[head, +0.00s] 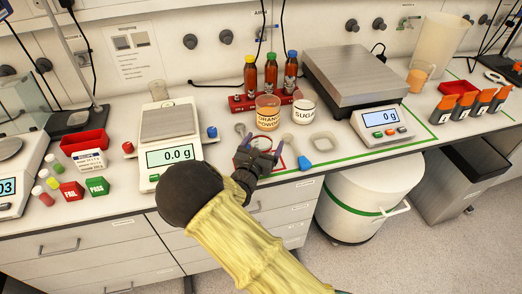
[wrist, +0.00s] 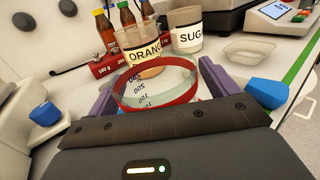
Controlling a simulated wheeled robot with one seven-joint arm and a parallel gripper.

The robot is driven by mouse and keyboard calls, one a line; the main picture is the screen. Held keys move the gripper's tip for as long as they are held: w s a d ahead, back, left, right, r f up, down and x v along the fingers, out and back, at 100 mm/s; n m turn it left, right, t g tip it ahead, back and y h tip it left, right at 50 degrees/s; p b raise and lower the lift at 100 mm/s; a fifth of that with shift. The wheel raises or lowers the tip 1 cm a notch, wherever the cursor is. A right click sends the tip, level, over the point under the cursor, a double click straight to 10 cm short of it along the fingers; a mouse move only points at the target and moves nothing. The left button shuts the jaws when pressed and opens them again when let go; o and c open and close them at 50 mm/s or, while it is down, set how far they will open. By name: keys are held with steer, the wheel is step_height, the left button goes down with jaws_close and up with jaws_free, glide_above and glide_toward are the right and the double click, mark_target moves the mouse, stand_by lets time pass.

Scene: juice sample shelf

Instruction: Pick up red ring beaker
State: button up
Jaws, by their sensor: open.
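The red ring beaker (wrist: 160,92) is a clear glass vessel with dark graduation marks and a red band, seen close up in the wrist view. In the head view the beaker (head: 262,143) is small and partly hidden by my gripper. My gripper (head: 260,149) is open. In the wrist view its two purple fingers (wrist: 155,84) stand on either side of the beaker, with the beaker between them. I cannot tell whether either finger touches the glass. The lower part of the beaker is hidden behind the gripper body.
Just behind stand an orange powder jar (head: 267,113) and a sugar jar (head: 304,109). A red rack with several bottles (head: 248,101) is farther back. A scale reading 0.0 g (head: 169,140) is at left; a larger scale (head: 358,80) is at right.

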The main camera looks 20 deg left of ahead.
steer(key=shift+s, duration=0.15)
steer(key=c, duration=1.1)
steer(key=shift+r, duration=0.1)
step_height(320, 180, up, 10)
steer(key=shift+f+b, duration=0.1)
steer(key=shift+b, duration=0.3)
